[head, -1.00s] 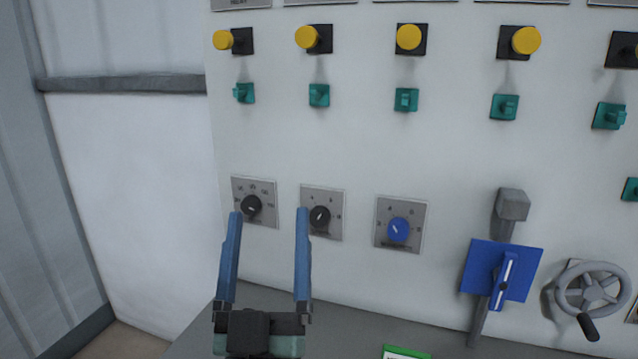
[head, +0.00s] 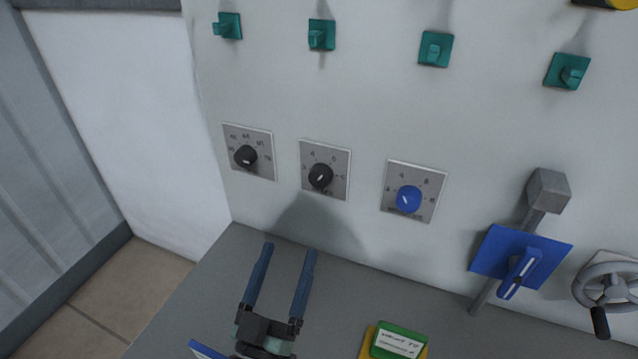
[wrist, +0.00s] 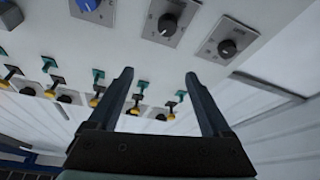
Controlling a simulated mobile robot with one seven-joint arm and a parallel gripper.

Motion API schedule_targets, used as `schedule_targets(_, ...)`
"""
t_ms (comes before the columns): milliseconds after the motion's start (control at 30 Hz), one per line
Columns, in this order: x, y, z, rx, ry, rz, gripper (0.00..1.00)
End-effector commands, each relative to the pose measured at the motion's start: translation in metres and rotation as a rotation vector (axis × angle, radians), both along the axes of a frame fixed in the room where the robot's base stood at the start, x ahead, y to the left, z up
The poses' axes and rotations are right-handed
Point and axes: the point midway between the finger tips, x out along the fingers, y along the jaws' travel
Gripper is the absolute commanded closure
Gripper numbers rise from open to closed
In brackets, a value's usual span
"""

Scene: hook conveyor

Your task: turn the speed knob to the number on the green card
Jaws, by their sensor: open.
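Three knobs on square scale plates sit in a row on the white panel: a black knob (head: 246,156) at left, a black knob (head: 320,175) in the middle and a blue knob (head: 408,198) at right. I cannot tell which is the speed knob; the plate lettering is too small. The green card (head: 399,341) lies on the grey ledge at the bottom, over something yellow; its writing is not readable. My gripper (head: 289,248) is open and empty, below the black knobs and touching none. In the wrist view my gripper (wrist: 159,75) also shows open.
Teal switches (head: 321,35) run in a row above the knobs. A blue lever plate (head: 520,255) and a grey handwheel (head: 608,285) stand at the right.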

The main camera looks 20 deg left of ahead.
Motion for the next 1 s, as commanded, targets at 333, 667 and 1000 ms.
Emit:
schedule_targets(333,0.062,0.005,0.001,0.002,-0.004,-0.002,0.17)
schedule_targets(667,0.123,0.009,0.005,0.004,-0.003,-0.001,0.17)
schedule_targets(1000,0.157,0.011,0.019,0.001,-0.001,0.001,0.17)
